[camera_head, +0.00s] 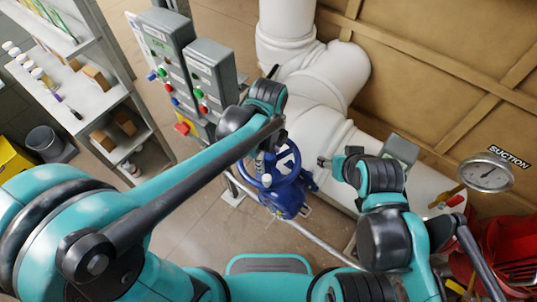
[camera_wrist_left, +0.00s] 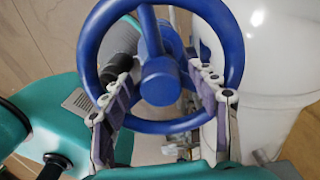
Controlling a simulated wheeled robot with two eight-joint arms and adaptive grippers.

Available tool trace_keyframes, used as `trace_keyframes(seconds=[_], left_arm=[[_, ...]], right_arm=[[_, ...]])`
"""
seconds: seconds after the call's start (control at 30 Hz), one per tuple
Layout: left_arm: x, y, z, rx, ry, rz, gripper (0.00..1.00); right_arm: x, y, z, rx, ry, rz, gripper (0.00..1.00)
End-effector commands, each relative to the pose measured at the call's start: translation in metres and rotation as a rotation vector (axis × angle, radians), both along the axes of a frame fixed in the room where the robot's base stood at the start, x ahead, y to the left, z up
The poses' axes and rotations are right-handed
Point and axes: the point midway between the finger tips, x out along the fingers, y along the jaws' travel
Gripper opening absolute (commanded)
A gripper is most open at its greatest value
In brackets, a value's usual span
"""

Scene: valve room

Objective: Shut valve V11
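A blue valve (camera_head: 290,196) with a round handwheel stands on the floor beside the white pipe in the head view, partly hidden by my left arm. No V11 label is readable on it. In the left wrist view, the blue handwheel (camera_wrist_left: 235,50) fills the upper middle, with its hub and spokes facing the camera. My left gripper (camera_wrist_left: 166,88) has its two fingers spread wide, one on each side of the hub. They overlap the rim's lower part; contact cannot be told. My right gripper (camera_head: 326,162) is just right of the valve, and its fingers are too small to read.
A large white pipe (camera_head: 313,75) runs behind the valve. Grey control boxes (camera_head: 212,72) with coloured buttons stand at the upper left, near a shelf (camera_head: 85,98). Red objects lie at the lower right.

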Motion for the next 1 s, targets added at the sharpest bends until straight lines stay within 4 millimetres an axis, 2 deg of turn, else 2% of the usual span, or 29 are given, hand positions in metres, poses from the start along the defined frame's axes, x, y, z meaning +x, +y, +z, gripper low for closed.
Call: trace_keyframes(seconds=[0.27, 0.73, 1.0], left_arm=[[-0.001, -0.002, 0.006, -0.005, 0.002, -0.001, 0.59], [0.001, 0.000, 0.064, -0.001, 0.000, 0.001, 0.59], [0.001, 0.000, 0.066, -0.001, -0.001, 0.002, 0.59]], right_arm=[[0.000, 0.000, 0.005, 0.000, 0.000, 0.000, 0.59], [0.000, 0.000, 0.050, 0.000, 0.000, 0.000, 0.59], [0.000, 0.000, 0.051, 0.000, 0.000, 0.000, 0.59]])
